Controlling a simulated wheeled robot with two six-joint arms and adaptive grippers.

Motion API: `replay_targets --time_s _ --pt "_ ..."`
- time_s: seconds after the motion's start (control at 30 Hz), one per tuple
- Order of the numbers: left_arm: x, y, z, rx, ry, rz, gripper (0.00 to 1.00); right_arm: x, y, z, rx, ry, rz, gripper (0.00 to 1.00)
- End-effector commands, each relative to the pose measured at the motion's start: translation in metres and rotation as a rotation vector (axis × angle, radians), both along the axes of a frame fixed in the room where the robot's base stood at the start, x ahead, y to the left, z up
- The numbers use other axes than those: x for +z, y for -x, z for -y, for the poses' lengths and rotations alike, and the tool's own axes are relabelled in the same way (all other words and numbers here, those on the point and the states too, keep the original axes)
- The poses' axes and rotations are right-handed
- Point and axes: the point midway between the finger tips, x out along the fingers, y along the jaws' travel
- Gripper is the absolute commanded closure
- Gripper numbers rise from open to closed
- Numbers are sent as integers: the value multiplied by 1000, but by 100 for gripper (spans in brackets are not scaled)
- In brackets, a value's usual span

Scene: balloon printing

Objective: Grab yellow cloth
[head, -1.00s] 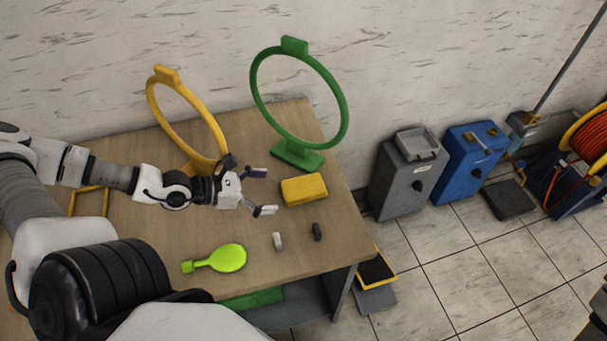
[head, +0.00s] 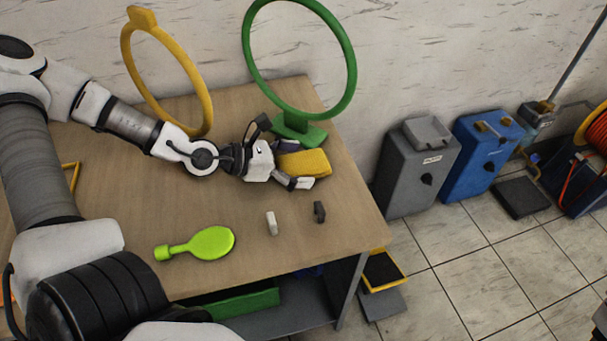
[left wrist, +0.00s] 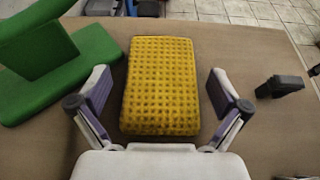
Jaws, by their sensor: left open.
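The yellow cloth (head: 306,163) is a thick block with a waffle-like surface, lying on the table near its right side. My left gripper (head: 291,166) is open at the cloth's left end in the head view. In the left wrist view the cloth (left wrist: 161,84) lies between the two spread fingers of the gripper (left wrist: 160,107), with a gap on each side. My right gripper does not show.
A green ring stand (head: 299,132) stands just behind the cloth; its base (left wrist: 70,75) is close to the left finger. A yellow ring stand (head: 203,95) is farther left.

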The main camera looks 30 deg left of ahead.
Motion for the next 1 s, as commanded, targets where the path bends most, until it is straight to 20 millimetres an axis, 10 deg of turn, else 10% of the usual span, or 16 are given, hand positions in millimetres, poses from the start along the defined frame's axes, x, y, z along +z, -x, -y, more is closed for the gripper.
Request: replay_targets --time_s 0.17,0.33,1.0 --pt "2 0 0 0 0 0 4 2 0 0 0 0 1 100" --pt "2 0 0 0 0 0 57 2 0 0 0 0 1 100" --pt "33 25 29 -7 -1 -6 57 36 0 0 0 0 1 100"
